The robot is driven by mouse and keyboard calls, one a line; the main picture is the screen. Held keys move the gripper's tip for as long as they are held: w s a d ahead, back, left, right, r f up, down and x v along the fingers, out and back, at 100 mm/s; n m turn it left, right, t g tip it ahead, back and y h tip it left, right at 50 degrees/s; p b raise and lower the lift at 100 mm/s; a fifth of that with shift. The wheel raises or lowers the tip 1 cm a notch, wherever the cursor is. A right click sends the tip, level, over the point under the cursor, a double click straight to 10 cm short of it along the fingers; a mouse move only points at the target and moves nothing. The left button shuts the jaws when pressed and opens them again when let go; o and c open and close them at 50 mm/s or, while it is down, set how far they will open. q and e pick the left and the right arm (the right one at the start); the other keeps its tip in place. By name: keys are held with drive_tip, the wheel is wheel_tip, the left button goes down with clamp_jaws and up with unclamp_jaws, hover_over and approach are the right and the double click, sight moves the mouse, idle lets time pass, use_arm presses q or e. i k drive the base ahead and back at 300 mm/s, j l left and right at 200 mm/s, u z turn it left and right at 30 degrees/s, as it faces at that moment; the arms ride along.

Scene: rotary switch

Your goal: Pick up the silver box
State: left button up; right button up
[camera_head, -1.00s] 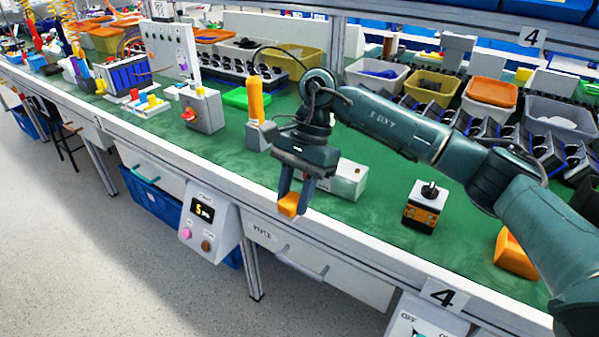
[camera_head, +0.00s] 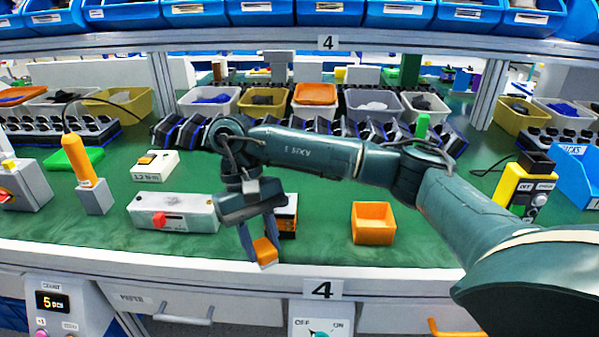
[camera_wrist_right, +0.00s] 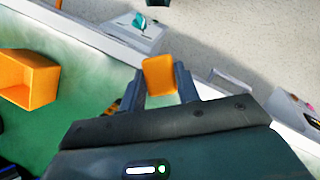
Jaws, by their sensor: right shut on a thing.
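The silver box (camera_head: 172,212), a long pale box with a red knob on its front, lies on the green mat left of my right gripper. My right gripper (camera_head: 260,252) points down and is shut on a small orange block (camera_head: 266,250). The block also shows between the fingers in the right wrist view (camera_wrist_right: 159,79). The gripper is apart from the silver box. Behind it stands a small black and orange box (camera_head: 287,214), partly hidden by the gripper. The silver box cannot be made out in the wrist view. My left gripper is not in view.
An orange open bin (camera_head: 374,224) stands right of the gripper. An orange-handled tool in a grey stand (camera_head: 95,196) and a white torque unit (camera_head: 155,165) stand at left. Bins line the back.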

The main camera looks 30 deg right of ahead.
sight(182, 212)
drive_tip(key=i+j+z, duration=0.1)
drive_tip(key=z, duration=1.15)
drive_tip(key=i+j, duration=0.1)
drive_tip(key=j, duration=0.6)
drive_tip(key=i+j, duration=0.1)
drive_tip(key=j, duration=0.65)
